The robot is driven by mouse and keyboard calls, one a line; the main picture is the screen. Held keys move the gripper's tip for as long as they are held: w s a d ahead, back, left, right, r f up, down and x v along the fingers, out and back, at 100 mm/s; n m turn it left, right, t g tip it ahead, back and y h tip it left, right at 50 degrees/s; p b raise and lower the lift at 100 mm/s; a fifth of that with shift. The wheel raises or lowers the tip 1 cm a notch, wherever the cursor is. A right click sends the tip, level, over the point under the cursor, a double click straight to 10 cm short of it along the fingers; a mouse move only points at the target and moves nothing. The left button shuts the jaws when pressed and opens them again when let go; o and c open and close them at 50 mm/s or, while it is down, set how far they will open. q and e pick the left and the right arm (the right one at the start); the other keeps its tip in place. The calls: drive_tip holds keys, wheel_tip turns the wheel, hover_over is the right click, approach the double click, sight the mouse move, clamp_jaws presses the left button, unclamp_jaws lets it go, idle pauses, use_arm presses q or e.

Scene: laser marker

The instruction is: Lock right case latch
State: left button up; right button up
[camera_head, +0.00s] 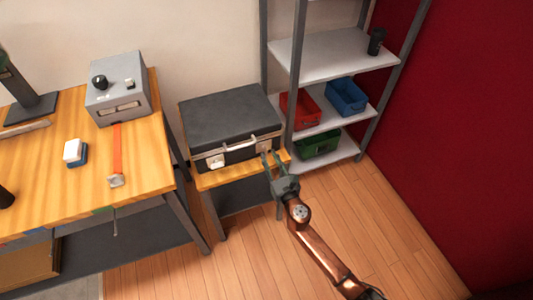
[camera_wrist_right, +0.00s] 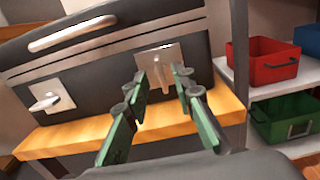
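The closed black case (camera_head: 228,118) lies on a small wooden stand, its handle and latches facing me. It also shows in the right wrist view (camera_wrist_right: 110,85). The right case latch (camera_wrist_right: 172,62) is a silver plate with a small tab, just ahead of my right gripper. My right gripper (camera_head: 270,158) is in front of the case's right front corner. In the right wrist view its two green fingers (camera_wrist_right: 160,85) are apart with nothing between them, either side of the latch tab in the picture. Contact cannot be told. The left latch (camera_wrist_right: 47,98) has its tab sticking out. My left gripper is not in view.
A metal shelf (camera_head: 325,60) with red (camera_head: 300,109), blue (camera_head: 346,96) and green (camera_head: 318,144) bins stands right of the case. A wooden workbench (camera_head: 40,190) with a grey box (camera_head: 118,88) is at left. The floor in front is clear.

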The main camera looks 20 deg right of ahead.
sight(265, 150)
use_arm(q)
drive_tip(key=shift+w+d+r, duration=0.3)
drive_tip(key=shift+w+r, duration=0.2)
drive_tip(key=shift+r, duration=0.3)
use_arm(e)
drive_tip(key=shift+w, duration=1.45)
drive_tip(key=shift+c, duration=0.3)
clamp_jaws()
